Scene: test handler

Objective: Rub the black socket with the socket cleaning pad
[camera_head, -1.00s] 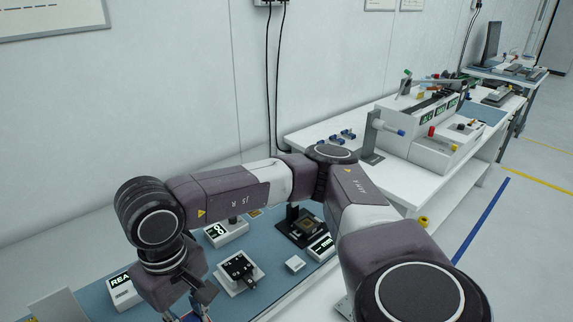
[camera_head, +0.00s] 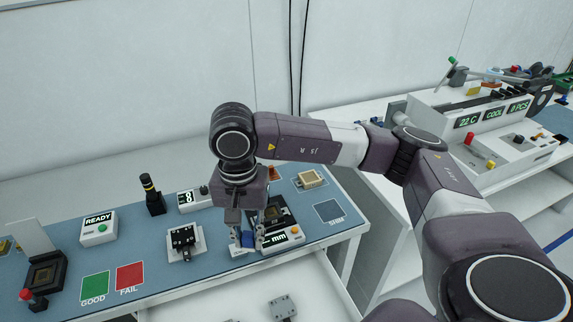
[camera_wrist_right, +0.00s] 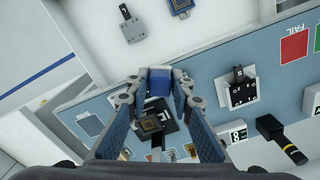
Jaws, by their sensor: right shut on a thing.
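My right gripper (camera_head: 247,242) is shut on a small blue block, which I take to be the cleaning pad (camera_wrist_right: 158,82). A pale piece (camera_head: 238,251) shows at its lower edge; I cannot tell if it belongs to the block. The black socket (camera_head: 284,212), with a brown-gold centre, sits on the blue mat just right of the gripper and is partly hidden by it. In the right wrist view the socket (camera_wrist_right: 150,126) shows between the fingers, apart from the block. Contact below the block is unclear. My left gripper is out of view.
A white box with an "mm" display (camera_head: 283,241) stands beside the socket. A black clamp on a white base (camera_head: 184,243) lies to the left. Green (camera_head: 95,286) and red (camera_head: 130,277) squares mark the mat. A white surface with several parts (camera_head: 283,306) lies below the bench edge.

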